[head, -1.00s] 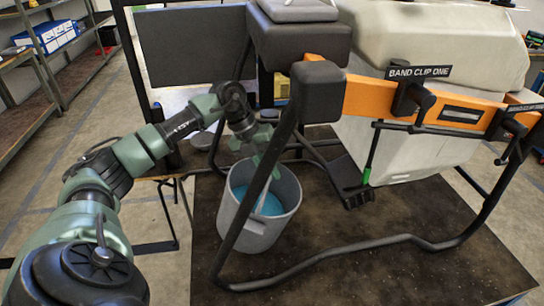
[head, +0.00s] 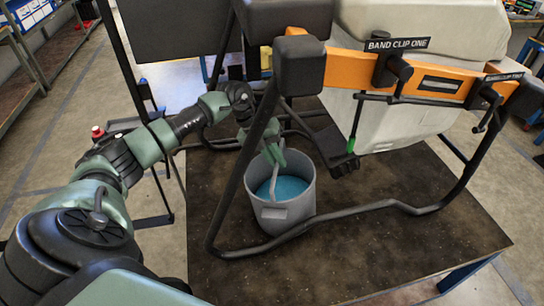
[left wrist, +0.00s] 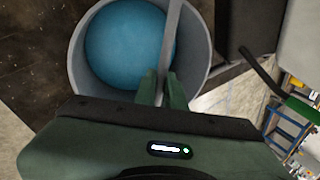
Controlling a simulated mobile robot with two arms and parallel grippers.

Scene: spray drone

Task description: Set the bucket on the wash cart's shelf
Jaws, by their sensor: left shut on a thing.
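The grey bucket (head: 300,211) with blue liquid (head: 291,187) is upright over the dark tabletop, beside the spray drone's black tube leg. I cannot tell whether its base touches the table. In the left wrist view, the gripper's fingers (left wrist: 162,88) close on the handle strap (left wrist: 171,40), which crosses over the bucket (left wrist: 196,84). My right gripper is not in view. I cannot clearly make out the wash cart's shelf; a black frame (head: 131,65) stands left of the table and may be the cart.
The spray drone's white tank (head: 430,25) and orange band (head: 355,65) overhang the dark table (head: 390,255). Its black tube leg (head: 236,185) stands close to the bucket. Storage shelves (head: 48,58) are at the far left.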

